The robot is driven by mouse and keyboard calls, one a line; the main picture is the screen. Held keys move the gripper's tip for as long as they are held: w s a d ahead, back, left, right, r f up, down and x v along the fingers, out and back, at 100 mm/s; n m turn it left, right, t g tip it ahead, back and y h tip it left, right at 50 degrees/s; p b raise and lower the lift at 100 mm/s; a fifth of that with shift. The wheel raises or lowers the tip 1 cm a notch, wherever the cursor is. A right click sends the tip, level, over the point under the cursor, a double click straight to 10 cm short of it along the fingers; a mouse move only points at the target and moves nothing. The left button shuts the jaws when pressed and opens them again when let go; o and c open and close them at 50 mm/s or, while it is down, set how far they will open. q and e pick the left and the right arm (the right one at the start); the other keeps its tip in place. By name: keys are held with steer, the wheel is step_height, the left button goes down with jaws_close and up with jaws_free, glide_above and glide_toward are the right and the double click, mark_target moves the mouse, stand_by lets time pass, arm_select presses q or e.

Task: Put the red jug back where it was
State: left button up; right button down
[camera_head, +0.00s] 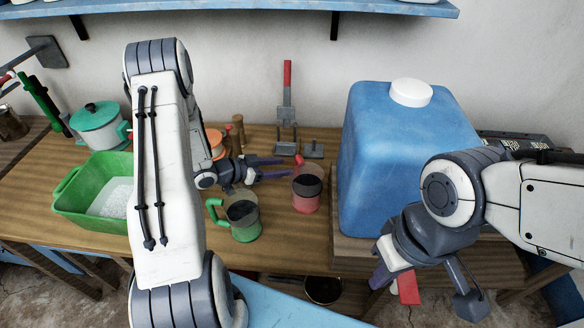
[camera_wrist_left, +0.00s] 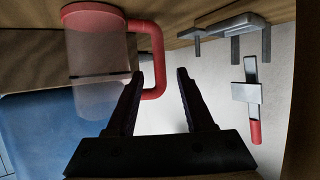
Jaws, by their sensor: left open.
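The red jug (camera_head: 307,190) stands upright on the wooden table, left of the blue canister, with dark contents visible through its clear wall. In the left wrist view the jug (camera_wrist_left: 100,55) appears upside down at upper left. My left gripper (camera_head: 288,168) is open, just left of the jug. In the left wrist view the jug's red handle (camera_wrist_left: 158,60) shows in the gap between the left fingertips (camera_wrist_left: 160,74); I cannot tell whether they touch it. My right gripper (camera_head: 392,277) hangs low at the table's front right; its jaws are unclear beside a red and white piece.
A green jug (camera_head: 243,218) stands close in front of my left gripper. A large blue canister (camera_head: 385,150) stands right of the red jug. A metal stand with a red-handled tool (camera_head: 287,110) is behind. A green basin (camera_head: 75,200) and lidded pot (camera_head: 98,125) are left.

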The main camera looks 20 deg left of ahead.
arm_select(q)
steer(key=v, duration=0.6)
steer(key=shift+s, duration=0.1)
